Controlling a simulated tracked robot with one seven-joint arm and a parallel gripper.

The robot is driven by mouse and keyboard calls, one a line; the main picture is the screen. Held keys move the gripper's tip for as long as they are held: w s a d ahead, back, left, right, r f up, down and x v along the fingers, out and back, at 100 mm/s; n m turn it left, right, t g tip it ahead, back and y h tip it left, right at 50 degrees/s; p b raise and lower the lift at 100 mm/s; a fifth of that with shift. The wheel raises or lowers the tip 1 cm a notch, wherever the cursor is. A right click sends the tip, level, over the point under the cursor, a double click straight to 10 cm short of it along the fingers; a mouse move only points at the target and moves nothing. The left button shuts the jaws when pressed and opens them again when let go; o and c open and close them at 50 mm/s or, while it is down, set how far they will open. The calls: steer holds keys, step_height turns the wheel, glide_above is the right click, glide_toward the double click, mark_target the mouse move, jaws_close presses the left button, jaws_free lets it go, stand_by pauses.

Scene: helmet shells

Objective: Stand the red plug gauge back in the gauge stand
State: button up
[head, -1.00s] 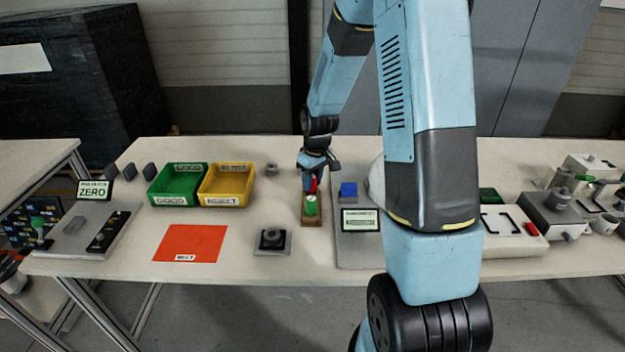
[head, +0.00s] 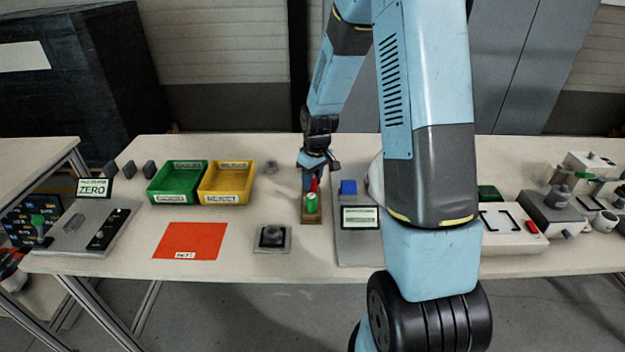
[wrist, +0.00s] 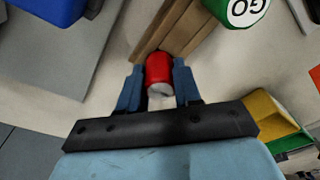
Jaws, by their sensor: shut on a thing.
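The red plug gauge (wrist: 159,72) is between the two blue fingers of my gripper (wrist: 159,88) in the wrist view, which are shut on it. In the head view the red gauge (head: 314,185) shows as a small strip below my gripper (head: 313,178). The wooden gauge stand (head: 311,218) lies under it, and its brown block also shows beyond the red gauge in the wrist view (wrist: 180,28). A green gauge (head: 311,204) with a GO label stands in the front part of the stand. Whether the red gauge's lower end is in the stand is hidden.
Left of the stand are a green bin (head: 177,198), a yellow bin (head: 227,198) and an orange mat (head: 190,241). A small dark fixture (head: 272,238) sits front left. A grey plate with a blue block (head: 348,187) is close on the right.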

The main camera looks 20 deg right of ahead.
steer(key=o, duration=1)
steer(key=shift+r, duration=0.1)
step_height(320, 180, up, 12)
steer(key=s, duration=0.1)
steer(key=s+r+m+t, duration=0.2)
steer(key=s+r+m, duration=0.1)
steer(key=s+r, duration=1.15)
steer(key=s, duration=0.3)
steer(key=s+r+m+t, duration=0.1)
steer(key=s+r, duration=0.1)
steer(key=s, duration=0.3)
steer(key=s+r+m+t, duration=0.1)
steer(key=s+r, duration=0.1)
steer(key=s, duration=0.2)
steer(key=shift+s+r+h, duration=0.15)
steer(key=shift+s+h, duration=0.1)
steer(key=shift+h, duration=0.05)
